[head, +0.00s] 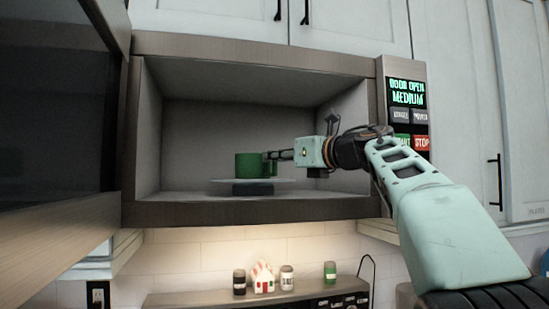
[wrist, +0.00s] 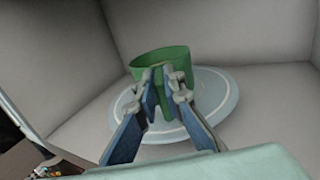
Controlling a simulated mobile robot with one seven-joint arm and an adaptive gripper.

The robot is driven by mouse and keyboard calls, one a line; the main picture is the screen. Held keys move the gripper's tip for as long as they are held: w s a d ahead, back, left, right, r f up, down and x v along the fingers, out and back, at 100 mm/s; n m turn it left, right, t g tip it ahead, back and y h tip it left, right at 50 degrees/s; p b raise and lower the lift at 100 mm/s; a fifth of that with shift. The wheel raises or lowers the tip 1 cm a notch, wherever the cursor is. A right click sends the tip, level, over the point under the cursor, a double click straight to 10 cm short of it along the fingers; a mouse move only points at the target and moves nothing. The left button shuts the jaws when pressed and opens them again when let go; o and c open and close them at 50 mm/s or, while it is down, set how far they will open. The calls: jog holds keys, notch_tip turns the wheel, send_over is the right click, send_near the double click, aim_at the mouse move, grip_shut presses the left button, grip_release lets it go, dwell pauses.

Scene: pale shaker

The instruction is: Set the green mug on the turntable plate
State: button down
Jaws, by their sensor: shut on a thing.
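The green mug (head: 250,165) is upright inside the open microwave, at the turntable plate (head: 222,181). In the wrist view the mug (wrist: 160,62) is over the pale round plate (wrist: 215,100), towards its far left part. My gripper (head: 270,156) reaches in from the right and is shut on the mug's near side, at its handle. In the wrist view the fingers of my gripper (wrist: 163,85) hide part of the mug's lower half. I cannot tell whether the mug's base touches the plate.
The microwave (head: 250,212) has its door (head: 65,110) swung open at the left. Its side walls and ceiling surround my gripper. The control panel (head: 408,115) at the right reads door open. Below, small jars and a little house ornament (head: 263,278) stand on the stove's back ledge.

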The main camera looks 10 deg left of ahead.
jog(key=c, duration=1.4)
grip_release()
jog(key=shift+f, duration=0.1)
jog(key=b+v, duration=0.3)
jog(key=v, duration=0.4)
